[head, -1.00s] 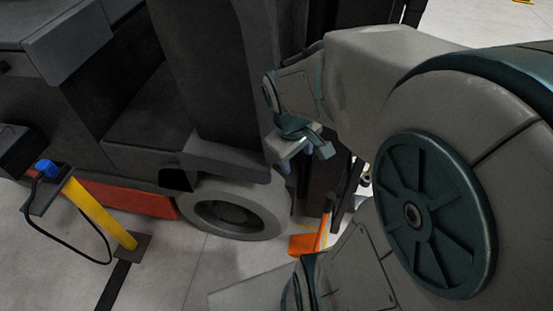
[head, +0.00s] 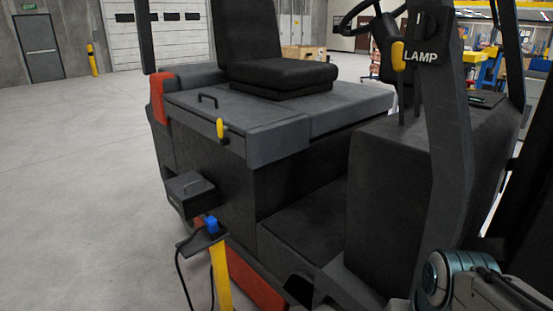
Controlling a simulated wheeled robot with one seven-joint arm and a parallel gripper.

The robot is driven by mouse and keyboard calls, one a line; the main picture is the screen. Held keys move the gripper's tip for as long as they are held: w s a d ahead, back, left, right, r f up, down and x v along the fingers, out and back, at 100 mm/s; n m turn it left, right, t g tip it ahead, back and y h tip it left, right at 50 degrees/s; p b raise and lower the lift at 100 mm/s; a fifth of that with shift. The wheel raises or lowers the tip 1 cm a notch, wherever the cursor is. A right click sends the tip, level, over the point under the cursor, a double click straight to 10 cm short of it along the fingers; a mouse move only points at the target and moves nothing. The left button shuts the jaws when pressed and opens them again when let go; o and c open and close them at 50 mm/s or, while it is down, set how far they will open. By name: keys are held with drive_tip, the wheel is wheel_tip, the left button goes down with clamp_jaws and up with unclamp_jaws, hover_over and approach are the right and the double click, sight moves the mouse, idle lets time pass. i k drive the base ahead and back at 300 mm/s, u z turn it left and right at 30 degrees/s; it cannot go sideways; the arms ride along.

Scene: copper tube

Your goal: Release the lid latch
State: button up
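A grey lid (head: 240,112) with a small black handle (head: 207,99) covers the body of a forklift, in front of and left of its seat. A small yellow latch (head: 221,128) stands upright at the lid's near edge; whether it is engaged cannot be told. The lid lies flat and looks closed. My gripper is out of view; only part of my arm shows at the bottom right corner, well away from the latch.
A yellow post (head: 221,275) with a blue plug (head: 211,224) and black cable stands at the near side, below a dark box (head: 190,194). A yellow lever (head: 397,56) sits beside a LAMP label at upper right. Open floor lies left.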

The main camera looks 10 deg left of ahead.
sight(219, 123)
drive_tip(key=u, duration=1.1)
drive_tip(key=i, duration=1.1)
drive_tip(key=u, duration=0.3)
